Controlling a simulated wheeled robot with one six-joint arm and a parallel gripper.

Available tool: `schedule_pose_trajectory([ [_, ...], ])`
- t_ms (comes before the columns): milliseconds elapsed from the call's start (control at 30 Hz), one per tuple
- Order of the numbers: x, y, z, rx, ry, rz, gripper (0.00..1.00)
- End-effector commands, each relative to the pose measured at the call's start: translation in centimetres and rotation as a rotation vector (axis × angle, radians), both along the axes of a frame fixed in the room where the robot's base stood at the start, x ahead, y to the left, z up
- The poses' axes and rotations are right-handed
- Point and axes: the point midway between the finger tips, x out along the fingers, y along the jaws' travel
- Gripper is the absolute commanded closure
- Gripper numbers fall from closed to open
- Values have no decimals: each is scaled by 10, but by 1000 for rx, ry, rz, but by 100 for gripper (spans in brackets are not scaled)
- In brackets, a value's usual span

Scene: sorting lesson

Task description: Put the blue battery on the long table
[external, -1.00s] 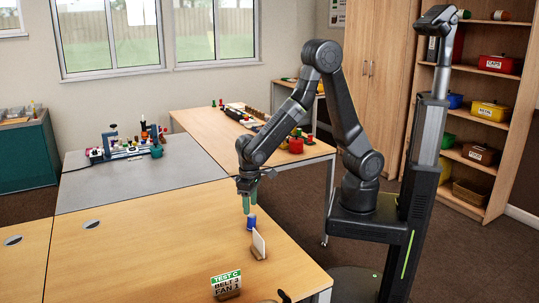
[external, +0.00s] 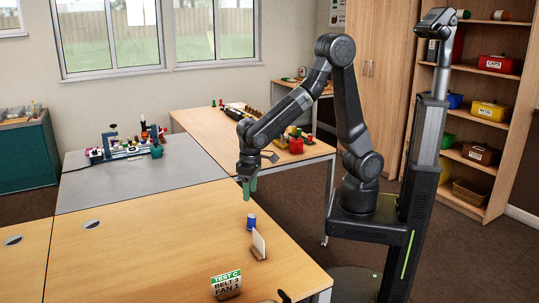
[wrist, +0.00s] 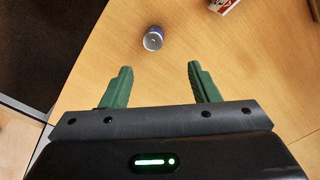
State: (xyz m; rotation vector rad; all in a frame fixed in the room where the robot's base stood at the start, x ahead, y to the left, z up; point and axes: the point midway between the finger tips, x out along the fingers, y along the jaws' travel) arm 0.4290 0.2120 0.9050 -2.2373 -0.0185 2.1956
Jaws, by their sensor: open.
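The blue battery (external: 251,222) stands upright on the near wooden table (external: 150,240), close to its right edge. It also shows in the wrist view (wrist: 153,38), beyond the fingertips, with its pale top facing the camera. My gripper (external: 250,188) is above the battery and apart from it. In the wrist view my gripper's two green fingers (wrist: 160,70) are spread wide with nothing between them. Another wooden table (external: 205,125) stands farther back. Which table is the long table is not labelled.
The back table carries red pots (external: 296,145) and other items. The near table's left part is clear.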

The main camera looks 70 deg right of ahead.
Motion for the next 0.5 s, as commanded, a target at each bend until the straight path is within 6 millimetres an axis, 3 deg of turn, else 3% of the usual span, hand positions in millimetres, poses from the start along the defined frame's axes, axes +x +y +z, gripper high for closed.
schedule_pose_trajectory([
  [167,-10,-11,-11,56,-103,173,45],
  [500,-34,-35,-13,107,-327,523,45],
])
